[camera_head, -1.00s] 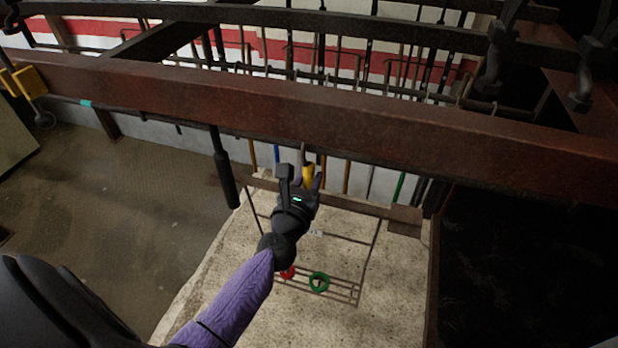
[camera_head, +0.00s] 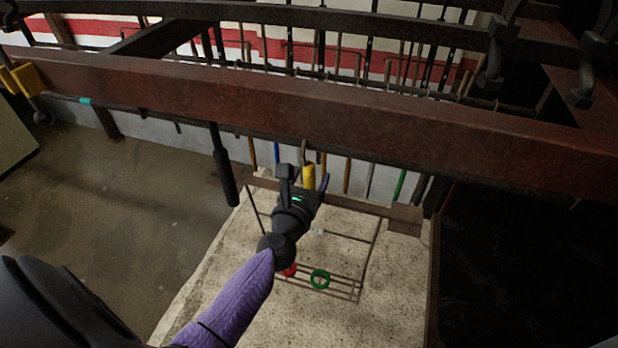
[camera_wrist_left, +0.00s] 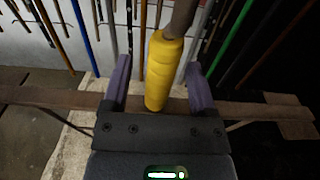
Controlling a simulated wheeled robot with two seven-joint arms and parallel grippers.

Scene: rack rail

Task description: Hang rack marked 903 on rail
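A wire rack (camera_head: 368,262) shows below the long brown beam, over a pale stone surface. A red ring (camera_head: 289,270) and a green ring (camera_head: 320,279) show at its lower bars. A small pale tag (camera_head: 317,231) is too small to read. A yellow grip (camera_head: 308,177) on a grey stem stands above the rack. My left gripper (camera_head: 306,181) is open around this grip. In the left wrist view the yellow grip (camera_wrist_left: 163,72) stands between the spread fingers, with gaps beside it. The stem's top is hidden by the beam. My right gripper is out of view.
The rusty beam (camera_head: 300,105) crosses the view in front of a dark rail (camera_head: 150,113) with a teal mark. Several coloured rods hang behind. A black hanging handle (camera_head: 224,165) is left of my gripper. Open floor lies at left.

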